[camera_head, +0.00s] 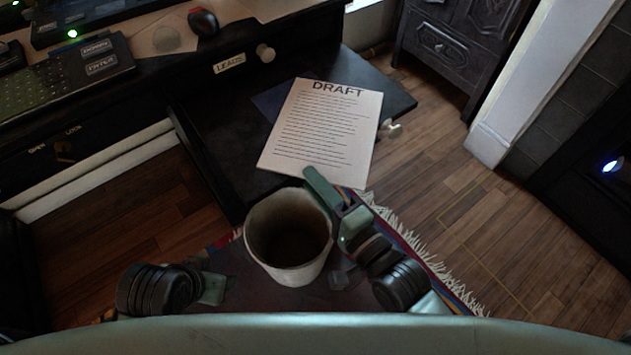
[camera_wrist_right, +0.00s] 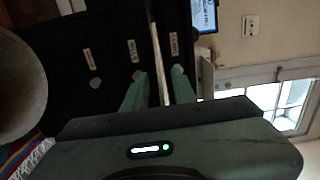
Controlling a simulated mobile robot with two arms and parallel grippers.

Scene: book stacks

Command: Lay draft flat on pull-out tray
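The draft (camera_head: 325,130), a white sheet headed DRAFT, is face up over the dark pull-out tray (camera_head: 393,95), its near part reaching past the tray's front edge. I cannot tell whether it touches the tray. My right gripper (camera_head: 335,192) is at the draft's near edge. In the right wrist view, a thin pale edge, apparently the draft's (camera_wrist_right: 156,45), runs between the parted fingers (camera_wrist_right: 159,72), with gaps beside it. My left gripper (camera_head: 214,289) is low at the left, mostly hidden, its fingers unclear.
A pale round bin (camera_head: 290,271) stands close between my arms. The desk's LEADS drawer (camera_head: 231,63) is above the tray. A keyboard (camera_head: 65,78) and mouse (camera_head: 203,22) lie on the desk. A fringed rug (camera_head: 415,248) is below; wood floor (camera_head: 465,215) is open at right.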

